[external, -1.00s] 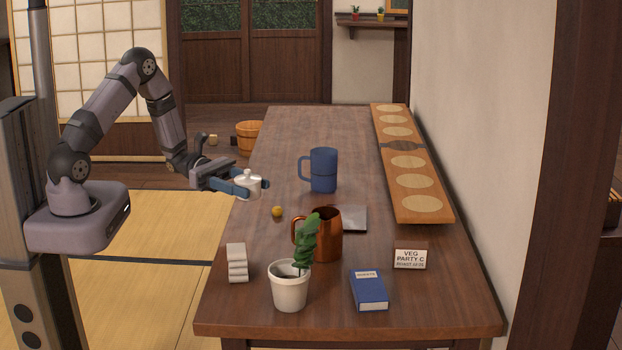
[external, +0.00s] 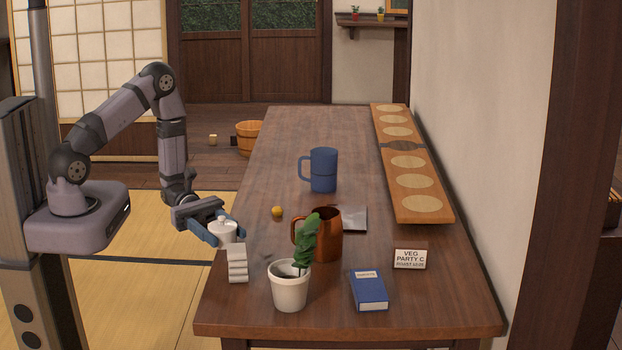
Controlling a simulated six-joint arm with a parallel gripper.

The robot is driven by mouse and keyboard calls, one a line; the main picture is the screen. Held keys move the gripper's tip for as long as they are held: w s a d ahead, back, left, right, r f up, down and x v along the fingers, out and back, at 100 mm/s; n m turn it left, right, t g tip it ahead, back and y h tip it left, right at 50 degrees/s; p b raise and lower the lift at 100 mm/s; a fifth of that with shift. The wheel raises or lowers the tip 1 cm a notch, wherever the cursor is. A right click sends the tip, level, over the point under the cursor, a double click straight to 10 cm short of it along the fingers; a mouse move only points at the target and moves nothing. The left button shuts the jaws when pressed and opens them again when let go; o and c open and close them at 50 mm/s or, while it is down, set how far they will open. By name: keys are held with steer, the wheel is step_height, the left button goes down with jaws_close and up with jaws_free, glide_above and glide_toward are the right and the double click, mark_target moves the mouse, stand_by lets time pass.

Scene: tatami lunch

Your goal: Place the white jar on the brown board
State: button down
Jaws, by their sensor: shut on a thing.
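The white jar (external: 222,233) has a lid with a small knob and looks upright. My gripper (external: 223,239) is shut on it, with blue fingers at its sides. It holds the jar at the table's left edge, just behind the folded white cloth-like stack in the picture. Whether the jar is clear of that stack or of the tabletop is hard to tell. The long brown board (external: 425,218) lies along the right side of the table by the wall. It bears a row of pale round pads and one dark round spot, and nothing stands on it.
On the table (external: 290,140) stand a blue mug (external: 324,170), a copper mug (external: 327,240), a potted plant (external: 290,290), a white stack (external: 237,264), a small yellow ball (external: 277,211), a dark flat slab (external: 354,218), a blue book (external: 369,291) and a sign (external: 410,259). The table's far half is clear.

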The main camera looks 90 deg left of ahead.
mark_target(223, 226)
steer(key=shift+d+r+p, duration=0.45)
steer(key=shift+d+p, duration=0.2)
steer(key=shift+p, duration=0.15)
step_height(223, 226, up, 4)
steer(key=p, duration=0.6)
steer(key=shift+a+p, duration=0.1)
steer(key=shift+p, duration=0.3)
steer(key=r+p, duration=0.1)
steer(key=p, duration=0.2)
steer(key=shift+r+p, duration=0.25)
steer(key=shift+p, duration=0.1)
steer(key=shift+f, duration=0.2)
